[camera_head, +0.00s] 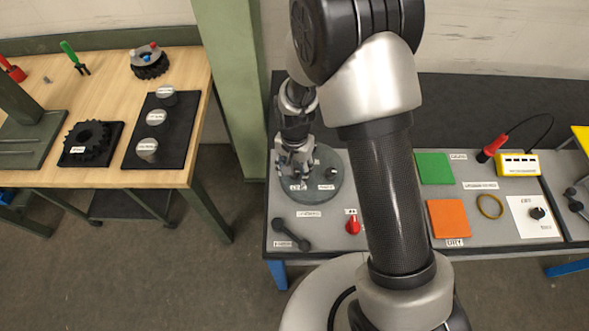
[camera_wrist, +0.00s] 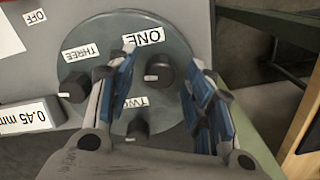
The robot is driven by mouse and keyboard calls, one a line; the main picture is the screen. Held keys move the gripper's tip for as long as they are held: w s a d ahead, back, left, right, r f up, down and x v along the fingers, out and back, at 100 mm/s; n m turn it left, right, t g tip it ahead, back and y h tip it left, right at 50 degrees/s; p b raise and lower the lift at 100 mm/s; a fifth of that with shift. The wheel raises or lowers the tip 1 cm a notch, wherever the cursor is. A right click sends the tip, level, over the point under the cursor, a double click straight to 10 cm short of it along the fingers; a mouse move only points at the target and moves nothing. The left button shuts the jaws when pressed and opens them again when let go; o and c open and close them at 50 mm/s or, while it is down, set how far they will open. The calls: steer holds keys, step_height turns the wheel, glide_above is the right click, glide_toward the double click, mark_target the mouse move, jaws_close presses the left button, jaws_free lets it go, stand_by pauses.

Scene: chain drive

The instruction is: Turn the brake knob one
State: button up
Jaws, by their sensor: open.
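A round grey-green plate (camera_wrist: 105,30) carries three dark knobs. Brake knob one (camera_wrist: 158,70) is black with a small light mark, just below the label ONE (camera_wrist: 143,37) in the wrist view. My gripper (camera_wrist: 161,66) is open, with one blue-padded finger on each side of that knob; I cannot tell whether either finger touches it. Knob three (camera_wrist: 73,88) is at the left and knob two (camera_wrist: 138,129) is nearer the palm. In the head view my gripper (camera_head: 297,174) is over the left part of the plate (camera_head: 338,188) and hides knob one there.
A 0.45 mm block (camera_wrist: 30,115) and an OFF label (camera_wrist: 35,17) are left of the plate in the wrist view. In the head view a red knob (camera_head: 352,225) and a dark bar-shaped tool (camera_head: 291,236) lie toward the bench's front. A green post (camera_head: 232,70) stands left of the bench.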

steer(key=shift+f, duration=0.25)
steer(key=shift+c, duration=0.4)
steer(key=c, duration=1)
